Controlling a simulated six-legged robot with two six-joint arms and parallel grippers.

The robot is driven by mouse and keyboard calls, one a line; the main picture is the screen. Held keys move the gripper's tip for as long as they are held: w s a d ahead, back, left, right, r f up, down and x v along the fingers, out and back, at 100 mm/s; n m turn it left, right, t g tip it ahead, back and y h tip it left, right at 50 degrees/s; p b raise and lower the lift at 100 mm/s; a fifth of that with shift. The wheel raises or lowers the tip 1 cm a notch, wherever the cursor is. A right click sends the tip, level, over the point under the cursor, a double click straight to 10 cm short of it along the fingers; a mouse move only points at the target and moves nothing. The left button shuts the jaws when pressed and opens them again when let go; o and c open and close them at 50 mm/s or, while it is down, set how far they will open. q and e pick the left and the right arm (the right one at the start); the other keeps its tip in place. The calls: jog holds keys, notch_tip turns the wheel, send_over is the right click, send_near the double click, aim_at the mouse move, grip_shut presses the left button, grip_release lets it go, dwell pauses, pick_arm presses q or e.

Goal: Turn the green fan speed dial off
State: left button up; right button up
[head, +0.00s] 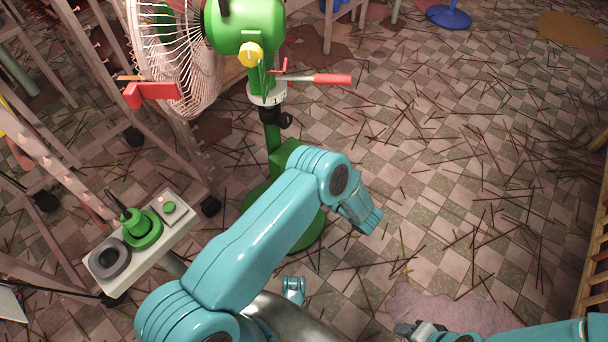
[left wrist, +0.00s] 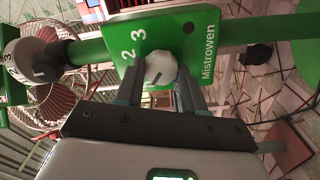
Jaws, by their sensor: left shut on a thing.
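The green fan (head: 245,25) stands at the top of the head view. Its green control box (head: 288,155) is partly behind my left arm. In the left wrist view, the green panel (left wrist: 197,28) carries "Mistrowen" and the numbers 2 and 3. The pale speed dial (left wrist: 160,65) on it has a dark mark; other positions are hidden. My left gripper (left wrist: 160,82) is shut on this dial, one finger on each side. Its fingers are hidden in the head view. My right gripper (head: 420,329) is at the bottom edge, far from the fan, its jaw gap unclear.
A red-handled lever (head: 325,79) and a yellow knob (head: 250,54) are on the fan. A pale board (head: 178,232) with a green button stands at left, by wooden racks. Thin sticks litter the checkered floor (head: 470,180); a pink patch (head: 440,303) lies near the front.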

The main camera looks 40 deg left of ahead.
pick_arm(q)
jog(key=shift+n, duration=0.5)
dwell(0.3)
jog(key=o, duration=1)
jog(key=shift+o, duration=0.2)
jog(key=s+d+p, duration=0.1)
jog(key=d+p, duration=0.1)
jog(key=d, duration=1.4)
jog(key=shift+s+d, duration=0.15)
jog(key=shift+d, duration=0.05)
